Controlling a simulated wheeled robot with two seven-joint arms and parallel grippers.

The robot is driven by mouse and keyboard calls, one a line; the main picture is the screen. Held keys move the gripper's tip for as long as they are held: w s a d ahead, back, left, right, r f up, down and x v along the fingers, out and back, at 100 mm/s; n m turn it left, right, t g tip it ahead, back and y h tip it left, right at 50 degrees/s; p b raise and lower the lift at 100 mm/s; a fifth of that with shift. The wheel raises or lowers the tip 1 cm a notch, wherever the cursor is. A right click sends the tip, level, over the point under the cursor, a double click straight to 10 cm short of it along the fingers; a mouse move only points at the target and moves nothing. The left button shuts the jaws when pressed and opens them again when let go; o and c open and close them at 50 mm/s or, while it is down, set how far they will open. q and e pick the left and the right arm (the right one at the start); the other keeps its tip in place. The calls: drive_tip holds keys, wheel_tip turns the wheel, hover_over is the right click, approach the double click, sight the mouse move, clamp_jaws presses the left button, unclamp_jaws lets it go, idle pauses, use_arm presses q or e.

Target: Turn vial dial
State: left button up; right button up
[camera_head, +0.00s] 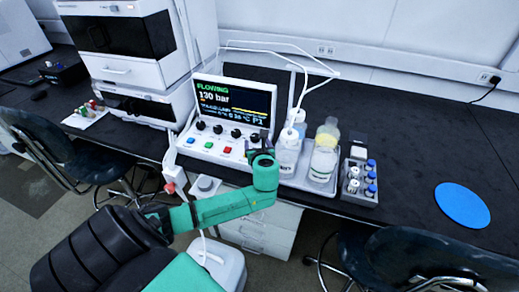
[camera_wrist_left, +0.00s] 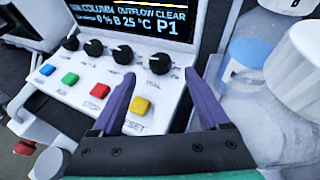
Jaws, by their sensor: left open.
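The control panel (camera_head: 215,142) is a white sloped box with a screen (camera_head: 235,100) reading "FLOWING" and "130 bar". It has a row of black dials. The rightmost one, the vial dial (camera_wrist_left: 160,63), has a label below it that seems to read "VIAL"; it also shows in the head view (camera_head: 255,138). My left gripper (camera_wrist_left: 159,75) is open, with its purple fingers on either side of the vial dial's lower part. I cannot tell whether they touch it. In the head view the left gripper (camera_head: 263,145) is at the panel's right end. My right gripper is out of view.
Coloured buttons, including a yellow one (camera_wrist_left: 140,106), lie below the dials. Right of the panel, bottles (camera_head: 324,157) with tubing stand in a tray close to my gripper. A vial rack (camera_head: 359,195) and a blue disc (camera_head: 462,205) lie farther right. Bench space behind is clear.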

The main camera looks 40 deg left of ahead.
use_arm(q)
drive_tip(key=v, duration=0.7)
